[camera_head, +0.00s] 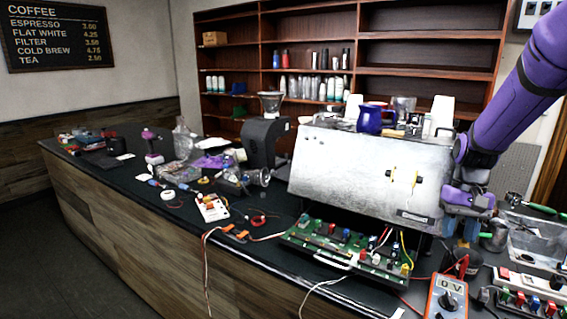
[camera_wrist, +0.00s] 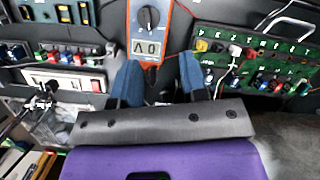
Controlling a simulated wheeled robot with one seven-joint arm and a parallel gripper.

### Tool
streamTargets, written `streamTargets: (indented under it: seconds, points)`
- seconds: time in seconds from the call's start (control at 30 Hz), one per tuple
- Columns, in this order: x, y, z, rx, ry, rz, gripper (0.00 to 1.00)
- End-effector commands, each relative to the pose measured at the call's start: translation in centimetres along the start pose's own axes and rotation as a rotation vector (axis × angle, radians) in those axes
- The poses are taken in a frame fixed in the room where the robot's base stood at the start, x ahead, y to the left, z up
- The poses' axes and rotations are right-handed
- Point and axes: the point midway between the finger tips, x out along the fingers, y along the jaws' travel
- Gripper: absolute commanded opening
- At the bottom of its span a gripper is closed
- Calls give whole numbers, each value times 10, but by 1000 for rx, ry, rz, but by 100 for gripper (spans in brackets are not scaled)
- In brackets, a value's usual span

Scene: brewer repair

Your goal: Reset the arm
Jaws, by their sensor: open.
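My purple arm comes in from the upper right in the head view. My gripper (camera_head: 461,232) hangs pointing down over the counter, just right of the large metal brewer (camera_head: 345,180). A green circuit board (camera_head: 330,250) lies in front of the brewer and to the right in the wrist view (camera_wrist: 255,62).
A dark cylinder (camera_head: 460,263) stands close under the gripper. Power strips with coloured switches (camera_head: 530,302) and a clear bin (camera_head: 535,240) crowd the right end. A blue mug (camera_head: 374,118) stands on the brewer. Loose cables cross the counter (camera_head: 270,275).

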Motion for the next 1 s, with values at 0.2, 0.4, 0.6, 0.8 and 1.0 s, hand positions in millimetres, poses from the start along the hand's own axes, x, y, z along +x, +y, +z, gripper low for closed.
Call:
streamTargets:
  seconds: [0.2,0.4,0.6,0.8,1.0]
  points:
    - [-43,-18,49,-64,131,-17,40]
    - [-71,-29,96,-122,249,-23,40]
    - [-89,-36,144,-176,369,-21,40]
    - [-99,-40,192,-226,492,-12,40]
    - [-100,-41,234,-269,610,2,40]
